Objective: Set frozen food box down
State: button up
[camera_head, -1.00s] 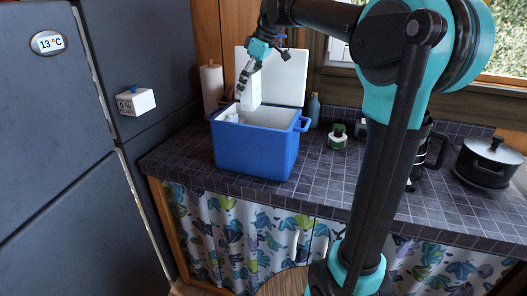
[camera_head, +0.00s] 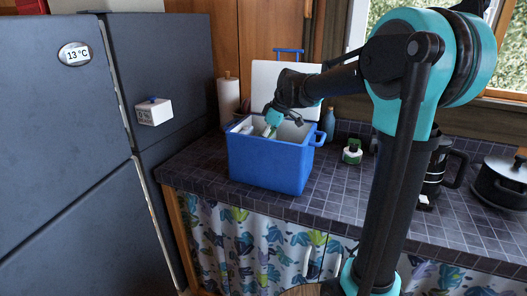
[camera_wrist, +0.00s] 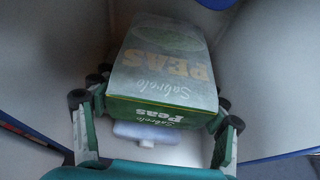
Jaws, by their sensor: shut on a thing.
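The frozen food box (camera_wrist: 165,65) is a green and grey carton marked "Sabrolo Peas". It fills the middle of the wrist view, between the fingers of my gripper (camera_wrist: 155,115), which is shut on it. The blue cooler (camera_head: 268,163) stands open on the counter, its white lid (camera_head: 285,90) raised at the back. In the head view my gripper (camera_head: 268,130) reaches down into the cooler's opening, and the box is mostly hidden there by the cooler wall. White inner walls surround the box in the wrist view. I cannot tell whether the box touches the cooler floor.
A pale, bottle-like thing (camera_wrist: 145,132) lies below the box inside the cooler. A paper roll (camera_head: 229,100), a blue bottle (camera_head: 328,122) and a green-and-white container (camera_head: 352,151) stand near the cooler. A dark fridge (camera_head: 60,150) is at left; a pot (camera_head: 500,180) is at right.

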aim_at(271, 134)
jog(key=shift+f, duration=1.45)
jog(key=o, duration=1.4)
jog(key=shift+f, duration=0.1)
jog(key=shift+o, duration=0.2)
jog(key=v, duration=1.2)
